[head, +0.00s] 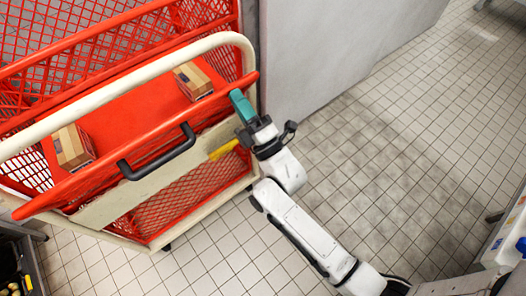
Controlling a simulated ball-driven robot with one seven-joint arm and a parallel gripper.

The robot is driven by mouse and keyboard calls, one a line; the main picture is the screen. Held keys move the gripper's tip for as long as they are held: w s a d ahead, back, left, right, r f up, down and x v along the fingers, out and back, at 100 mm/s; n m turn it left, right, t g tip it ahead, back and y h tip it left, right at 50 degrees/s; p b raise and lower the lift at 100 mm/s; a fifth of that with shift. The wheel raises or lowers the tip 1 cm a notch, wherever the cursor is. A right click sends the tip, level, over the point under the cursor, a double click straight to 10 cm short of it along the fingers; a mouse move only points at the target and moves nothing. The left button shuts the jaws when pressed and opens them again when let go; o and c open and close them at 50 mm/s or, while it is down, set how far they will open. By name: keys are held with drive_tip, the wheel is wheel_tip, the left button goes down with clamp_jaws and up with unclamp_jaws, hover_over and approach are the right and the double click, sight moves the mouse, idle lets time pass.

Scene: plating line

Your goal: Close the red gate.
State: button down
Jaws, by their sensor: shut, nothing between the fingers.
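The red gate (222,99) is the front side of a red mesh cart at the left. It has a thick red top rail, a pale panel and a black handle (157,153). A yellow piece (223,150) sits at the panel's right end, near my wrist. My gripper (240,103) has teal fingers, which are shut and empty. It is at the right end of the gate, close to the top rail. I cannot tell whether it touches the rail. My wrist hides part of the gate's right end, and whether the gate is latched cannot be seen.
Two cardboard boxes, one at the right (193,80) and one at the left (72,147), are inside the cart behind a cream tube (120,86). A grey wall (330,50) stands right of the cart. Tiled floor (400,150) is clear to the right.

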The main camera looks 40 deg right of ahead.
drive_tip(key=w+r+g+p, duration=0.2)
drive_tip(key=w+r+p, duration=0.1)
drive_tip(key=shift+w+d+p, duration=0.1)
drive_tip(key=shift+w+p, duration=0.1)
drive_tip(key=shift+p, duration=0.2)
drive_tip(key=f+p+x, duration=0.1)
drive_tip(key=p+x, duration=0.1)
drive_tip(key=x, duration=0.6)
drive_tip(key=shift+w+f, duration=0.25)
drive_tip(key=shift+w, duration=0.1)
drive_tip(key=shift+w, duration=0.1)
